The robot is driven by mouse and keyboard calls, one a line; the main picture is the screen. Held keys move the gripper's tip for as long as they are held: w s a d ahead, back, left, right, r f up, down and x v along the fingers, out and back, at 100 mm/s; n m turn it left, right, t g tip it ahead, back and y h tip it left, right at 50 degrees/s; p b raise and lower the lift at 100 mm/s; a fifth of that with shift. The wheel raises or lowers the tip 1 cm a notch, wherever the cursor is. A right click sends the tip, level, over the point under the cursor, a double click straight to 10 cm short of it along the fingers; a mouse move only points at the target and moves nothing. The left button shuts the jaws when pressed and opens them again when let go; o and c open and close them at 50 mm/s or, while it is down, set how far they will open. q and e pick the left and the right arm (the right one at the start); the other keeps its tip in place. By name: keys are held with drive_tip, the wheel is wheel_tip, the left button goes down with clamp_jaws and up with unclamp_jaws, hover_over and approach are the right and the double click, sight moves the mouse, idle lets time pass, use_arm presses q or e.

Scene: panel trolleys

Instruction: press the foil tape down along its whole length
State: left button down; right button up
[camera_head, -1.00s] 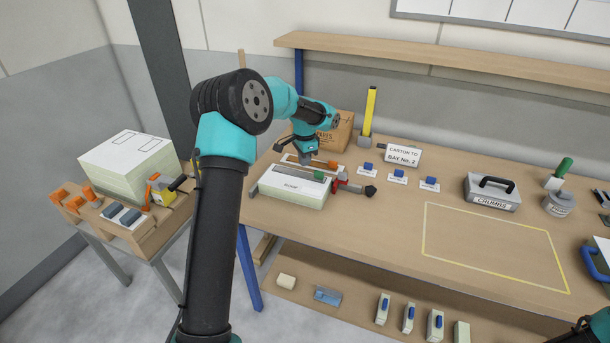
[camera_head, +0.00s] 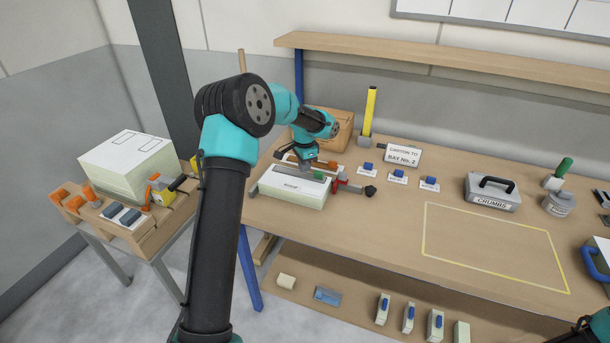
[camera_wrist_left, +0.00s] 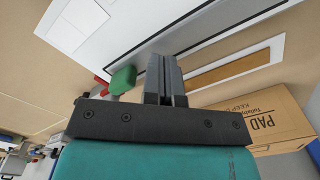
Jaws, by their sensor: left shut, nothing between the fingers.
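A white panel block (camera_head: 285,196) with a printed label lies near the bench's left end. In the left wrist view, a grey strip that looks like the foil tape (camera_wrist_left: 205,22) runs along the panel's (camera_wrist_left: 50,52) edge. My left gripper (camera_head: 304,171) is shut and empty, with its fingertips over or on that strip; I cannot tell whether they touch it. Its closed fingers (camera_wrist_left: 165,62) hide part of the strip in the left wrist view. A green block (camera_head: 319,175) sits at the panel's right end, also seen beside my fingers (camera_wrist_left: 122,80).
A clamp with red parts (camera_head: 341,184) stands right of the panel. A carton (camera_head: 335,128) and a yellow upright (camera_head: 370,112) stand behind. A grey box marked CRUMBS (camera_head: 491,193) is farther right. The yellow-outlined area (camera_head: 490,245) is clear.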

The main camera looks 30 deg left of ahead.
sight(294, 172)
use_arm(q)
drive_tip(key=shift+f, duration=0.3)
drive_tip(key=shift+f, duration=0.35)
drive_tip(key=shift+f, duration=0.4)
idle(0.9)
drive_tip(key=shift+r, duration=1.55)
drive_tip(key=shift+s+a+r, duration=0.25)
drive_tip(key=shift+a+r, duration=0.55)
drive_tip(key=shift+a, duration=0.3)
drive_tip(key=shift+s+a+r, duration=0.25)
drive_tip(key=shift+a+r, duration=0.5)
drive_tip(key=shift+a, duration=0.3)
